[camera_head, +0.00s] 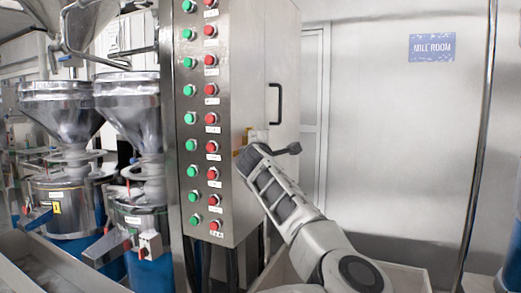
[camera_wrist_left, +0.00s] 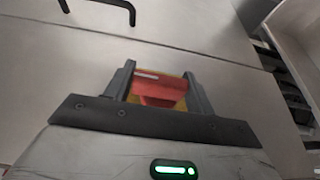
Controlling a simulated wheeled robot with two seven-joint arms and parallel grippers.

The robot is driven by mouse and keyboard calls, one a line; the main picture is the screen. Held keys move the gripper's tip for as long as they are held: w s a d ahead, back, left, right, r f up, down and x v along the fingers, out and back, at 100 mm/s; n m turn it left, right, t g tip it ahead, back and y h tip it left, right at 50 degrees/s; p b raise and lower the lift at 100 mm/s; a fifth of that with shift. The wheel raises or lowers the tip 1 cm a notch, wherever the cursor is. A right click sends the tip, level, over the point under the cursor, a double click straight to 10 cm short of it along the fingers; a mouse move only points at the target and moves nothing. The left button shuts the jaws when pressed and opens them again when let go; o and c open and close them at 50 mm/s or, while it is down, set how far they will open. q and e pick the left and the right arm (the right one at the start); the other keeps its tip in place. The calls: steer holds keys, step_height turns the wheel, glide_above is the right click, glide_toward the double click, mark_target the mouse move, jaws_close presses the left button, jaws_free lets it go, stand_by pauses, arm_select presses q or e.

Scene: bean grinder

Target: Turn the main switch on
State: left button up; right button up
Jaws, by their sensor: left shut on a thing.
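The main switch is a red knob (camera_wrist_left: 158,92) on a yellow backing on the side wall of the steel control cabinet (camera_head: 262,60). In the left wrist view my left gripper (camera_wrist_left: 160,90) has one finger on each side of the red knob and is shut on it. The knob's bar lies roughly across the picture, slightly tilted. In the head view my left gripper (camera_head: 250,148) is at the cabinet's side and hides most of the switch. My right gripper is not in view.
The cabinet's front has columns of green (camera_head: 190,118) and red (camera_head: 211,118) buttons. A black door handle (camera_head: 275,103) is above the gripper. Grinders with steel hoppers (camera_head: 62,108) stand at left. A blue MILL ROOM sign (camera_head: 432,47) is on the right wall.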

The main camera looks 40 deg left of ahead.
arm_select(q)
steer(key=o, duration=1)
steer(key=b+v, duration=0.5)
steer(key=v, duration=1.1)
steer(key=shift+w+f, duration=0.1)
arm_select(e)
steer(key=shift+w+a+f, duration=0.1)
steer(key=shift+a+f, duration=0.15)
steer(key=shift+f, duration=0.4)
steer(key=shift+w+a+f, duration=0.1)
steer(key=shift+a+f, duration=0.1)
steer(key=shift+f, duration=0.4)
arm_select(q)
steer(key=shift+f, duration=0.1)
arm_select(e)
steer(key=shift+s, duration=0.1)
